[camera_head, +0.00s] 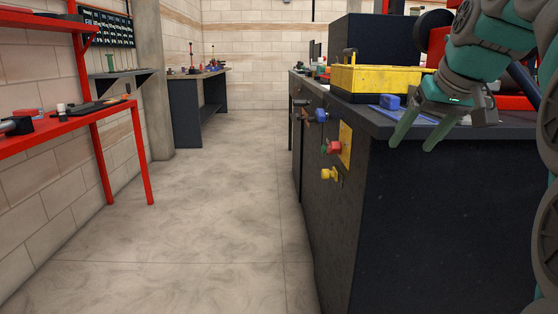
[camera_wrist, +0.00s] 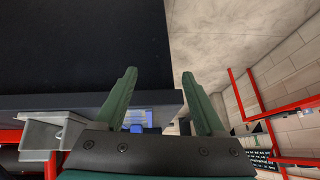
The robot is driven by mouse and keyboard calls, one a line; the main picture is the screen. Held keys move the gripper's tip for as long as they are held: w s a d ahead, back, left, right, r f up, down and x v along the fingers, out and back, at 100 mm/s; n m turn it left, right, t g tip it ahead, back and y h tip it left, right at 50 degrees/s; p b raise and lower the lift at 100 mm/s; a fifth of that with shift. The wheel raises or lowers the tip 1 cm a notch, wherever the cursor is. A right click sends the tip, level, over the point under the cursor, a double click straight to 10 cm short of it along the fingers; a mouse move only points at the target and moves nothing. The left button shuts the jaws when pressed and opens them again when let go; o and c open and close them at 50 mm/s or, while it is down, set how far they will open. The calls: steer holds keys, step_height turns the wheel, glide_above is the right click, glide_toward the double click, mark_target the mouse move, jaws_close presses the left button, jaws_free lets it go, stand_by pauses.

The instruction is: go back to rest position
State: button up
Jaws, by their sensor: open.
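My gripper (camera_head: 412,135) hangs at the upper right in the head view, in front of the near corner of the dark workbench (camera_head: 440,210). Its two green fingers point down and to the left. The wrist view shows the same fingers (camera_wrist: 162,90) spread apart with nothing between them. The gripper is open and empty. The bench's dark side fills the upper left of the wrist view, and the floor is at the upper right.
A yellow box (camera_head: 378,80) and a blue block (camera_head: 389,102) sit on the bench top. Red and yellow knobs (camera_head: 329,174) stick out from its side. A red table (camera_head: 70,115) stands at the left. The floor aisle (camera_head: 200,220) between is clear.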

steer(key=s+a+f+g, duration=0.2)
steer(key=s+a+f, duration=0.2)
steer(key=s+f, duration=0.45)
steer(key=s+a+f+g, duration=0.3)
steer(key=s+a+f, duration=0.15)
steer(key=f, duration=0.75)
steer(key=s+a+f+g+h, duration=0.1)
steer(key=s+f+g, duration=0.2)
steer(key=s+f, duration=1.2)
steer(key=s, duration=0.3)
steer(key=shift+s+a+f+p, duration=0.15)
steer(key=shift+s+f+p, duration=0.05)
steer(key=shift+p, duration=0.1)
